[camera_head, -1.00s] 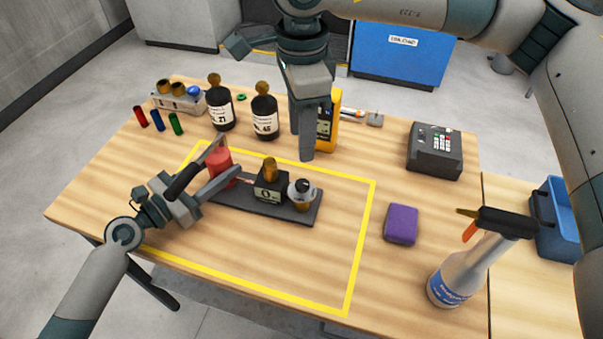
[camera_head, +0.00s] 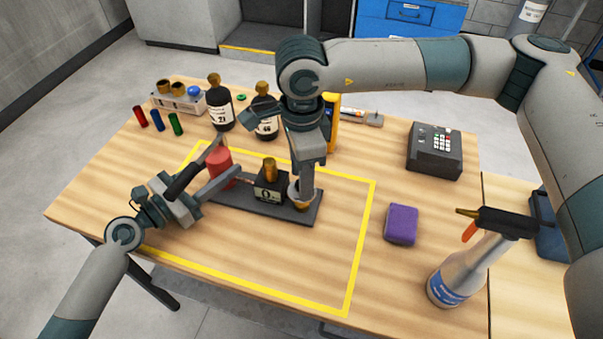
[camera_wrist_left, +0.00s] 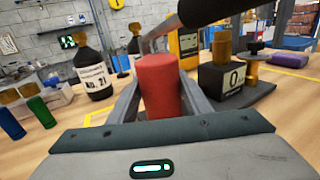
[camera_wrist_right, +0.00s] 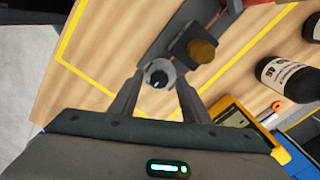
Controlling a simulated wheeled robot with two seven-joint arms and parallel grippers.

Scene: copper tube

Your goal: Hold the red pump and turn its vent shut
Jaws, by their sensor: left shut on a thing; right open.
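The red pump (camera_head: 219,168) is a red cylinder at the left end of a dark base plate (camera_head: 230,205). My left gripper (camera_head: 230,162) is shut on it; the left wrist view shows the red body (camera_wrist_left: 160,85) between the fingers. A round pale knob (camera_wrist_right: 159,73), apparently the vent, sits at the plate's other end. My right gripper (camera_wrist_right: 160,78) is open, pointing down, with its fingertips on either side of the knob. Contact cannot be told. In the head view this gripper (camera_head: 304,190) hides most of the knob.
A black box (camera_head: 271,186) with a 0 display and brass top stands between pump and knob. Dark bottles (camera_head: 219,110) and a yellow meter (camera_head: 332,118) stand behind. A purple block (camera_head: 401,224) and a spray bottle (camera_head: 462,270) stand right. The taped area's front is clear.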

